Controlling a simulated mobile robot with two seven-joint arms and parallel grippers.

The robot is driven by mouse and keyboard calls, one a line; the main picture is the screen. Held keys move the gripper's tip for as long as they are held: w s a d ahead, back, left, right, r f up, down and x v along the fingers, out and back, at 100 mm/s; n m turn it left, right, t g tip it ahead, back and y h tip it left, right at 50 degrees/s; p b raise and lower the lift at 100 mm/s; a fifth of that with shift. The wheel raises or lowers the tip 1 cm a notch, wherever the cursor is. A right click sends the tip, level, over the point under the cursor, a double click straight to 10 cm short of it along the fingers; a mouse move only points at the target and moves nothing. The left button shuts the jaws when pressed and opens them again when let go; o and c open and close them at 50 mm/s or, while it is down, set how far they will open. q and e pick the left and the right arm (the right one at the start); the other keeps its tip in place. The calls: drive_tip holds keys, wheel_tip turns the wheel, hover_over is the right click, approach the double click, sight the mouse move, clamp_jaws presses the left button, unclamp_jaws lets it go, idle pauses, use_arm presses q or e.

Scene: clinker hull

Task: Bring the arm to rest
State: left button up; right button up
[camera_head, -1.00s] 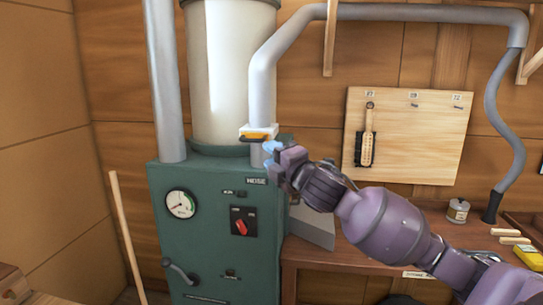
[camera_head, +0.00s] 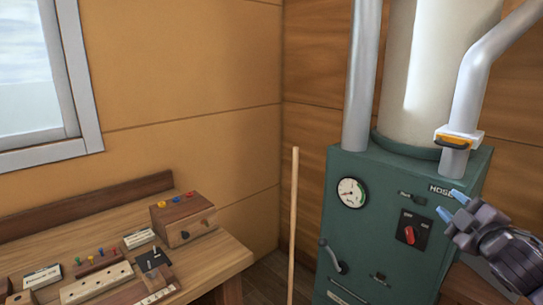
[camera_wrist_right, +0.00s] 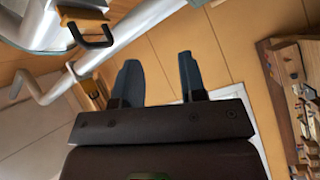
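My right gripper (camera_head: 450,204) is at the right edge of the head view, in front of the green machine (camera_head: 383,180). Its two fingertips stand apart with nothing between them. In the right wrist view, the right gripper (camera_wrist_right: 158,75) also shows two dark fingers apart and empty. A grey pipe with a white collar and an orange-yellow handle (camera_head: 455,141) stands above and behind the gripper, apart from it in the head view. My left gripper is not in any view.
A wooden bench (camera_head: 222,256) at the left holds a wooden box (camera_head: 183,220) and several small blocks and pegs. A thin wooden stick (camera_head: 293,225) stands between bench and machine. The machine carries a gauge (camera_head: 351,192) and a red switch (camera_head: 410,235). A window (camera_head: 40,75) is at upper left.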

drive_tip(key=s+a+f+m+g, duration=0.1)
drive_tip(key=s+f+m, duration=0.1)
drive_tip(key=f, duration=0.5)
drive_tip(key=s+a+f+m+g, duration=0.1)
drive_tip(key=s+f+m, duration=0.1)
drive_tip(key=f, duration=0.5)
drive_tip(key=s+a+f+m+g, duration=0.2)
drive_tip(key=s+a+f+m, duration=0.2)
drive_tip(key=s+f, duration=0.6)
drive_tip(key=s+a+f+m+g, duration=0.3)
drive_tip(key=s+a+f, duration=0.3)
drive_tip(key=s+f, duration=0.4)
wheel_tip(320, 180, down, 5)
drive_tip(key=shift+s+a+f+m+h, duration=0.1)
drive_tip(key=shift+s+a+m+h, duration=0.25)
drive_tip(key=shift+m, duration=0.25)
drive_tip(key=shift+w, duration=0.1)
drive_tip(key=shift+d, duration=0.15)
